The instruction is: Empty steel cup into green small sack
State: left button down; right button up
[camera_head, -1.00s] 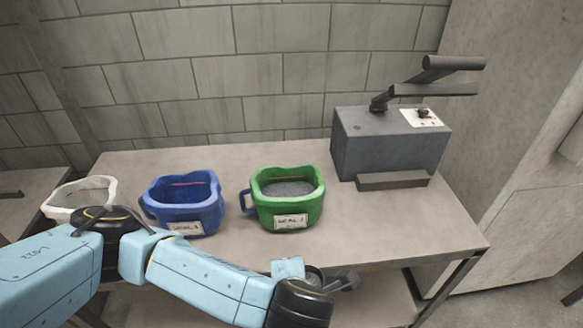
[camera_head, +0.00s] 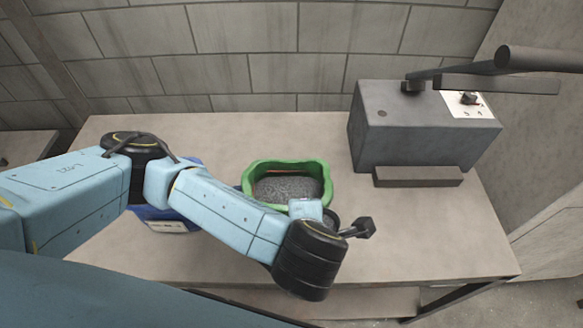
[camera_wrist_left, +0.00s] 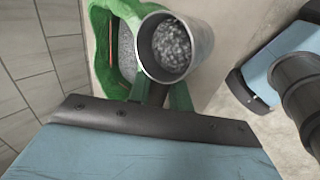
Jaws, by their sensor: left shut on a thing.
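The green small sack (camera_head: 256,170) stands open on the table in the head view, with grey granules inside. It also shows at the upper left of the left wrist view (camera_wrist_left: 101,20). My left gripper (camera_wrist_left: 160,92) is shut on the steel cup (camera_wrist_left: 202,38), whose open mouth shows grey granules inside. The cup is close beside the green sack's rim in the left wrist view; I cannot tell whether they touch. In the head view my left wrist is in front of the sack's near right side and mostly hides the cup. My right gripper is not in view.
The blue sack (camera_head: 170,224) is left of the green sack, mostly hidden behind my left arm. A grey machine with a lever (camera_head: 420,130) stands at the table's back right. The table (camera_head: 440,232) is clear at the front right.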

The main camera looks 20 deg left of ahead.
pick_arm(q)
jog(key=shift+s+r, duration=0.1)
jog(key=shift+s, duration=0.05)
jog(key=shift+w+a+r+g+h+b, duration=0.2)
jog(key=shift+g+h+b, duration=0.1)
jog(key=shift+b, duration=0.1)
jog(key=w+a+r+n+g+h+p, duration=0.1)
jog(key=w+a+r+g+h+p, duration=0.2)
jog(key=p, duration=1.3)
jog(key=shift+r+g, duration=0.3)
jog(key=shift+r, duration=0.55)
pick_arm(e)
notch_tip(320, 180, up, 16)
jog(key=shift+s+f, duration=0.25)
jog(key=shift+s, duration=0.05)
pick_arm(q)
jog(key=shift+a+h, duration=0.1)
jog(key=shift+h, duration=0.2)
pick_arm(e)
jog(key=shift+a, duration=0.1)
